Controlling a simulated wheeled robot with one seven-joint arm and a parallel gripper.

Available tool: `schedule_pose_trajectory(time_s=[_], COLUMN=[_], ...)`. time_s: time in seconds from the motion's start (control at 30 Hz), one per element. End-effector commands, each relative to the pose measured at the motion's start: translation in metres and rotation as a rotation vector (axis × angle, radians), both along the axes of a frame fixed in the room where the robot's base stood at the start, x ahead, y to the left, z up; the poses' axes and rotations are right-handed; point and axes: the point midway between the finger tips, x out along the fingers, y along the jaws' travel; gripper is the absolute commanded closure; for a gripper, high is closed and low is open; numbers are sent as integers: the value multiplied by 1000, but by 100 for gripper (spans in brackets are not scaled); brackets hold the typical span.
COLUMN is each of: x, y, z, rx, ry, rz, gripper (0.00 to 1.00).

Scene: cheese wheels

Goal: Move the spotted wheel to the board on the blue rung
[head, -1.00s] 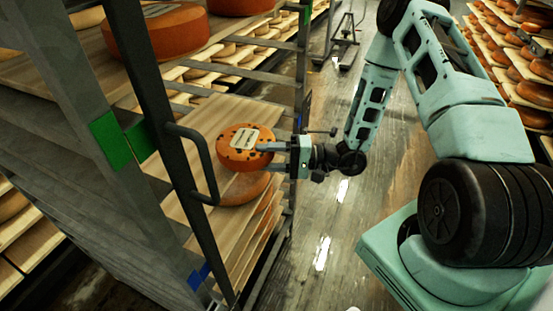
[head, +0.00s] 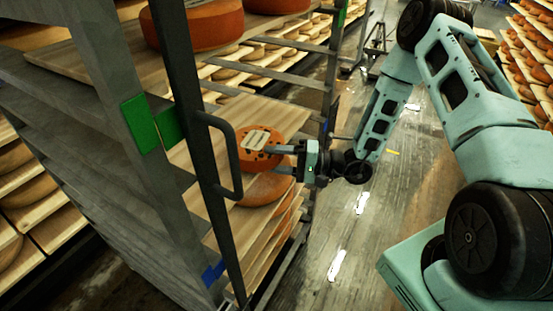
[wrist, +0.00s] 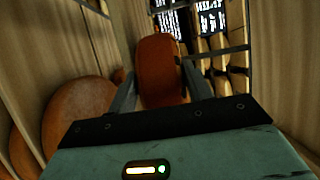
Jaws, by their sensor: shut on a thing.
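The spotted wheel (head: 262,148) is orange with dark spots and a pale label on top. My gripper (head: 284,158) is shut on it from the right, inside the rack's open side. In the wrist view the wheel (wrist: 160,70) stands between the two fingers. A plain orange wheel (head: 265,188) lies just below it on a wooden board (head: 222,205); a gap between the wheels cannot be made out. A blue mark (head: 213,272) is low on the near post. The board at its height is partly hidden by the post.
A grey post with a green mark (head: 140,123) and a dark handle (head: 228,155) stand left of the held wheel. Large orange wheels (head: 200,22) rest on the upper board (head: 100,68). Wet floor (head: 350,235) is clear to the right of the rack.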

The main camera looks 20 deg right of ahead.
Motion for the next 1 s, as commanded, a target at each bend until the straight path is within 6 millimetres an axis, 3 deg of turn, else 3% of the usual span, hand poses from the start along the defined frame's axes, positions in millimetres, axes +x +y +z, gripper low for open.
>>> schedule_pose_trajectory(time_s=[1.0], x=[0], y=[1], z=[-5], rx=[4], ry=[-6], rz=[1], gripper=[100])
